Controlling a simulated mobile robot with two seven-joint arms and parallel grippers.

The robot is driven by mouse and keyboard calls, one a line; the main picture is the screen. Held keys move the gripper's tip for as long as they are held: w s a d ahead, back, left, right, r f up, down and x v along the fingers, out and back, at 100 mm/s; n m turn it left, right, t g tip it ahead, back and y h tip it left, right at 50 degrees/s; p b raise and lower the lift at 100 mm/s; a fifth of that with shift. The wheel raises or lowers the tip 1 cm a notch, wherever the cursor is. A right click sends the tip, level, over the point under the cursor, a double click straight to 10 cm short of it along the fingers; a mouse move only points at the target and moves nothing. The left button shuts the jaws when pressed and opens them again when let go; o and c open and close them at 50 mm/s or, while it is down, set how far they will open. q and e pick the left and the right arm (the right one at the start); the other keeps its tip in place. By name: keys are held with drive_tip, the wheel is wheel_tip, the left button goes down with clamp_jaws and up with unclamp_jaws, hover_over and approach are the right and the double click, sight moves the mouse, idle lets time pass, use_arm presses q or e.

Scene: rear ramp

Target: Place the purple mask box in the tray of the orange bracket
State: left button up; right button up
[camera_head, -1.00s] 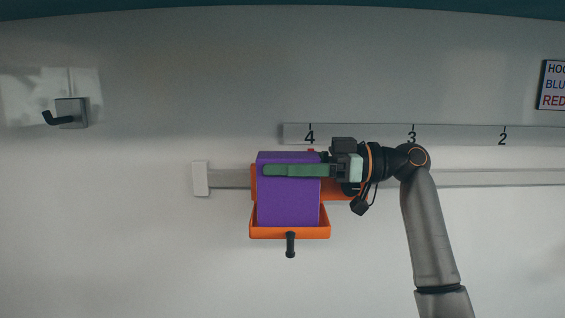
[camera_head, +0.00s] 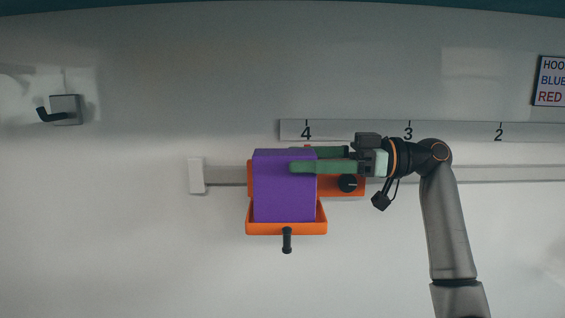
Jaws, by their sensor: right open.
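The purple mask box (camera_head: 280,190) stands upright in the tray of the orange bracket (camera_head: 262,229), against the bracket's back plate. The bracket sits on the wall rail, just below the number 4. My right gripper (camera_head: 302,160) is open, its green fingers level with the top of the box. The near finger overlaps the box's upper right front, and the far finger passes behind its top right. Whether either finger touches the box cannot be told. My left gripper is not in view.
The pale rail (camera_head: 480,174) runs along the wall, with an end stop (camera_head: 196,176) at its left. A numbered strip (camera_head: 460,131) lies above it. A black knob (camera_head: 348,183) and a black handle (camera_head: 287,240) stick out from the bracket. A wall hook (camera_head: 66,109) is far left.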

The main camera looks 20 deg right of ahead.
drive_tip(key=v, duration=0.7)
drive_tip(key=shift+d+b, duration=0.3)
drive_tip(key=shift+b, duration=0.05)
drive_tip(key=shift+s, duration=0.15)
